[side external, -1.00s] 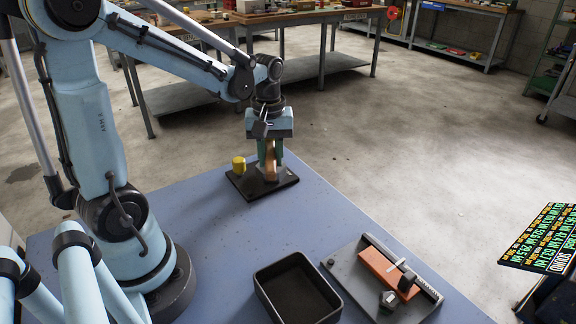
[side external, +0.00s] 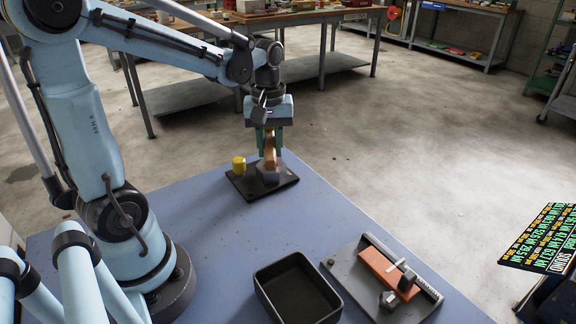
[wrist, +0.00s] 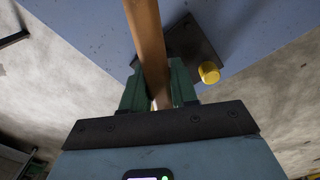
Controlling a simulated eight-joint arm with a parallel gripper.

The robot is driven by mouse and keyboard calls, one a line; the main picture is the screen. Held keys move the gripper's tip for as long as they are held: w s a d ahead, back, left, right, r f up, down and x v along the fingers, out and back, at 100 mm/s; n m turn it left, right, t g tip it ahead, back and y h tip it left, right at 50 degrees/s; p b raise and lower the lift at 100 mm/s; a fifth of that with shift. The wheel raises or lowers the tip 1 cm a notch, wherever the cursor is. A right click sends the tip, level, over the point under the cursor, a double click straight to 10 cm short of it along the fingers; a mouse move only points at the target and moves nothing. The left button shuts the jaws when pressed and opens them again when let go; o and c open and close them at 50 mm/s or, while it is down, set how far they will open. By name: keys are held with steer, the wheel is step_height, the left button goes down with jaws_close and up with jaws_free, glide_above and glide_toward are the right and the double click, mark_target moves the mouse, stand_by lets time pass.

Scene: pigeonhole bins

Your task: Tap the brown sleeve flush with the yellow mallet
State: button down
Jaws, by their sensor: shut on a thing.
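My gripper (side external: 268,140) is shut on a brown, wood-coloured bar (wrist: 150,42), held between its green fingers above a dark plate at the back of the blue table. In the wrist view the bar passes between the fingers (wrist: 158,85) and runs out of the top edge. A yellow cylinder (side external: 238,164) stands on the plate, left of the gripper; it also shows in the wrist view (wrist: 208,72). I cannot tell whether it is the mallet's head. A grey block (side external: 267,172) sits below the bar. I cannot tell which brown part is the sleeve.
The dark plate (side external: 250,190) lies near the table's back edge. At the front, a grey fixture (side external: 350,268) holds an orange-brown block (side external: 382,266) with grey pieces and a scale strip. An open dark tray (side external: 262,292) stands left of it. The middle of the table is clear.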

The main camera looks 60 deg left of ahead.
step_height(320, 180, down, 3)
steer(key=shift+f, duration=0.1)
steer(key=shift+r, duration=2.35)
steer(key=shift+f, duration=0.15)
stand_by(0.6)
